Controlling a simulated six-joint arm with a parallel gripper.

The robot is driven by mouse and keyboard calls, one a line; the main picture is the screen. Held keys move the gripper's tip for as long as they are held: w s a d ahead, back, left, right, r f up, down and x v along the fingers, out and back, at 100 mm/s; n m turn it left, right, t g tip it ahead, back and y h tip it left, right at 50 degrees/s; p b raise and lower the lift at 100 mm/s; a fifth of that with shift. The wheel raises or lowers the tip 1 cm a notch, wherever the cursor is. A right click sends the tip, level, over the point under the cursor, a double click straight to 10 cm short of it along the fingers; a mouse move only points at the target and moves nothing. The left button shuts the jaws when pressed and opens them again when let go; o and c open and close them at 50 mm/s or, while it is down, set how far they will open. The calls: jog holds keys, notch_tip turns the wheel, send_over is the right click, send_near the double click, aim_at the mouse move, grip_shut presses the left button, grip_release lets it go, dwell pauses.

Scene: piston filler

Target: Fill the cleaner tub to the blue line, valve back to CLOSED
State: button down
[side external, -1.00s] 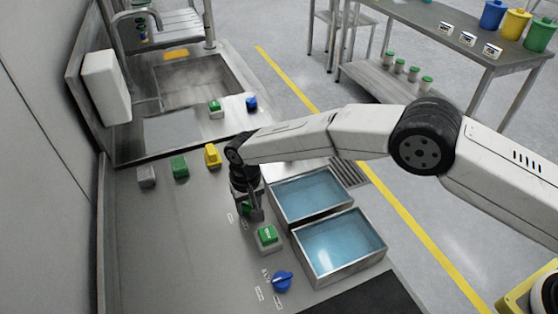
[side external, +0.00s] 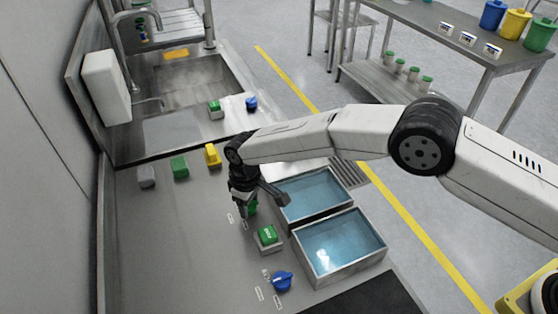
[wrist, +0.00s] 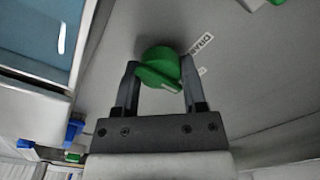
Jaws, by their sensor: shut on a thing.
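My gripper (wrist: 159,64) is shut on a green valve knob (wrist: 160,68), with one finger on each side of it. In the side external view my gripper (side external: 249,210) is low over the counter, and the green knob is mostly hidden by it. A white label beside the knob is only partly readable. Two steel tubs with blue liquid stand to the right: a far tub (side external: 348,210) and a near tub (side external: 352,272). Which one is the cleaner tub, and any blue line, I cannot tell.
A green push button on a box (side external: 267,236) sits close in front of my gripper. A blue knob (side external: 283,281) is nearer the front. Grey, green and yellow blocks (side external: 180,168) stand behind. A sink (side external: 195,85) is at the back. The counter's left is clear.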

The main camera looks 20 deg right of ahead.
jog(key=shift+n, duration=0.3)
jog(key=shift+c, duration=0.7)
grip_release()
jog(key=shift+r, duration=3.9)
jog(key=shift+d, duration=0.1)
